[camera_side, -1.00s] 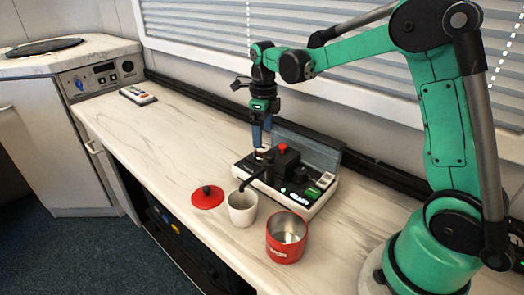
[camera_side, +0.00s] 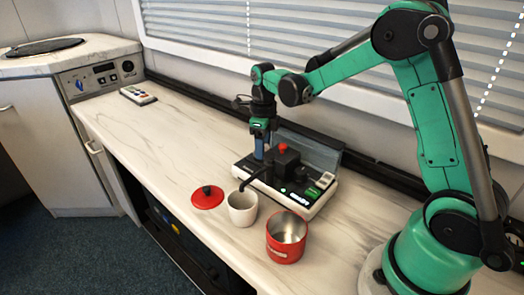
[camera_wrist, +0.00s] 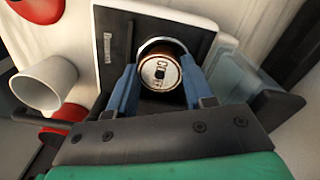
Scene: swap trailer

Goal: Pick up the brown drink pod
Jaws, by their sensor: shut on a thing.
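The brown drink pod (camera_wrist: 160,72), with a pale lettered top, shows in the wrist view within a round metal-rimmed holder of the black machine (camera_wrist: 112,45). My gripper (camera_wrist: 161,80) has its blue fingers on both sides of the pod, shut on it. In the side view my gripper (camera_side: 264,154) points straight down at the back left part of the machine (camera_side: 247,168). The pod is hidden there by the fingers and the machine.
A white cup (camera_side: 242,209) stands under the machine's spout. A red lid (camera_side: 207,197) lies to its left and an open red canister (camera_side: 286,240) stands to its right. The counter between is clear.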

